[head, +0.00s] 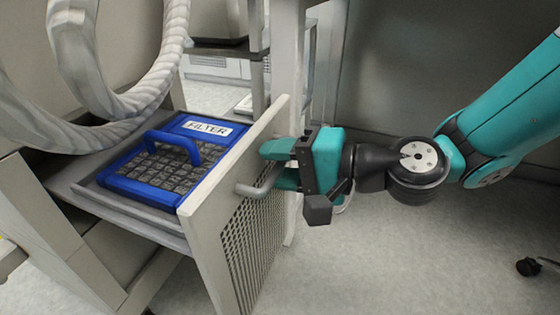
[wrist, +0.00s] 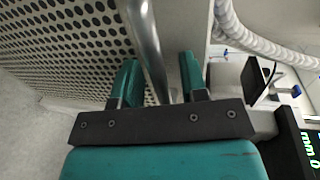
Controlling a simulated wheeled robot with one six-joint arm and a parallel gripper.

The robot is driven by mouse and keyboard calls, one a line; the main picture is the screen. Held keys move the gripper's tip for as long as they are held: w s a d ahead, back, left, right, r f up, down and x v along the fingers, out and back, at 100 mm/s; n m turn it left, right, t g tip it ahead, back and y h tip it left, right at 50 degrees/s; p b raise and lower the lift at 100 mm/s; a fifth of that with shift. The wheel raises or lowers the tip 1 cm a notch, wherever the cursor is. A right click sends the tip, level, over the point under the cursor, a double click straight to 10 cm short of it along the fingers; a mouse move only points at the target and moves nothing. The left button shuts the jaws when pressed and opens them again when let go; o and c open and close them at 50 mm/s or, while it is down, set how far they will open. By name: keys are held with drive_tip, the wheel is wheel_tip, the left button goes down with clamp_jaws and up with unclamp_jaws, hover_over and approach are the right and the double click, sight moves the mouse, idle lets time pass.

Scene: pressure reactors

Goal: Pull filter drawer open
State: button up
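The filter drawer (head: 205,225) is pulled out from its cabinet, with its perforated front panel facing right. The panel also fills the left of the wrist view (wrist: 60,50). A metal bar handle (head: 257,188) is on the panel. In the wrist view the handle (wrist: 146,45) passes between my two teal fingers. My gripper (head: 280,165) is at the handle. Its fingers (wrist: 158,82) stand apart on either side of the bar, with a visible gap on the right, so it looks open around it. A blue filter (head: 160,165) with a blue handle and a FILTER label lies in the drawer.
Thick pale ribbed hoses (head: 85,75) hang over the drawer's left side. A light cabinet post (head: 287,60) rises behind the panel. The floor (head: 400,260) to the right of the drawer is mostly clear, with a dark caster (head: 528,267) at the far right.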

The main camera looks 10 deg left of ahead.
drive_tip(key=shift+d, duration=0.1)
drive_tip(key=b+v, duration=0.6)
drive_tip(key=v, duration=1.1)
drive_tip(key=shift+s+d+r, duration=0.1)
drive_tip(key=s+d+r+n+g+h+p, duration=0.4)
drive_tip(key=s+r+n+h+p, duration=0.65)
drive_tip(key=p, duration=1.05)
wheel_tip(320, 180, up, 36)
drive_tip(key=w+d+m+t+p, duration=0.1)
drive_tip(key=p, duration=3.3)
drive_tip(key=shift+w+h, duration=0.25)
drive_tip(key=shift+h, duration=0.1)
